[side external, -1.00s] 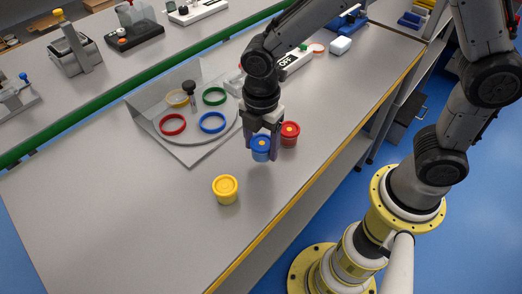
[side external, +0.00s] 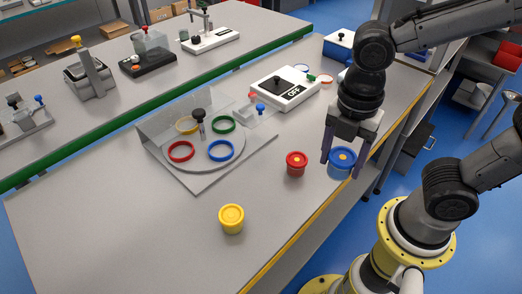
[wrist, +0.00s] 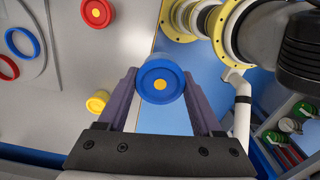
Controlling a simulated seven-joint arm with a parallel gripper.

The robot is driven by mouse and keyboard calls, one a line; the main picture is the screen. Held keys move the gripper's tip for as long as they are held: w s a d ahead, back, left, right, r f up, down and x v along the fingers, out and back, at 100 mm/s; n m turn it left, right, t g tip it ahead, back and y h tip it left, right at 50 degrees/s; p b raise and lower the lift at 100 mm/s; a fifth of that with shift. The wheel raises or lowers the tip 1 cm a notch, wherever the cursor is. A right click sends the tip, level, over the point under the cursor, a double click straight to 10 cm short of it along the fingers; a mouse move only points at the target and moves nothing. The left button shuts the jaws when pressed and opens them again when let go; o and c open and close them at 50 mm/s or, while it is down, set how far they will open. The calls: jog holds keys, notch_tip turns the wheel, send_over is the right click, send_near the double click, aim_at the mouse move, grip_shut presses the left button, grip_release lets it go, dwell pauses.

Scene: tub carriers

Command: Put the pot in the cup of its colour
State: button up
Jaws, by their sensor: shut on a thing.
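My gripper (side external: 342,169) is shut on the blue pot (side external: 341,163), which has a yellow dot on its lid. In the wrist view the blue pot (wrist: 161,82) sits between the two fingers, above the table's front edge, with blue floor behind it. No pot shows in these cups. The gripper is well to the right of the carrier.
A red pot (side external: 296,166) stands left of my gripper, and a yellow pot (side external: 231,216) stands near the front. A dark-knobbed post (side external: 199,121) rises at the carrier. A white OFF box (side external: 284,95) stands behind. The table's left front is clear.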

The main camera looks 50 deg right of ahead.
jog(key=w+a+r+n, duration=0.1)
jog(key=w+r, duration=0.1)
jog(key=w, duration=0.5)
jog(key=w+a+r, duration=0.2)
jog(key=w, duration=0.5)
jog(key=shift+m, duration=0.3)
jog(key=w+f, duration=0.3)
jog(key=w, duration=0.2)
jog(key=w+a+f, duration=0.1)
jog(key=w+f, duration=0.3)
jog(key=w, duration=0.1)
jog(key=w+a+f, duration=0.1)
jog(key=w+f, duration=0.2)
jog(key=w, duration=0.2)
jog(key=shift+a+f, duration=0.2)
jog(key=shift+f, duration=0.05)
jog(key=shift+w+a+f, duration=0.15)
jog(key=shift+w+f, duration=0.35)
jog(key=shift+f, duration=1.65)
jog(key=shift+f, duration=0.1)
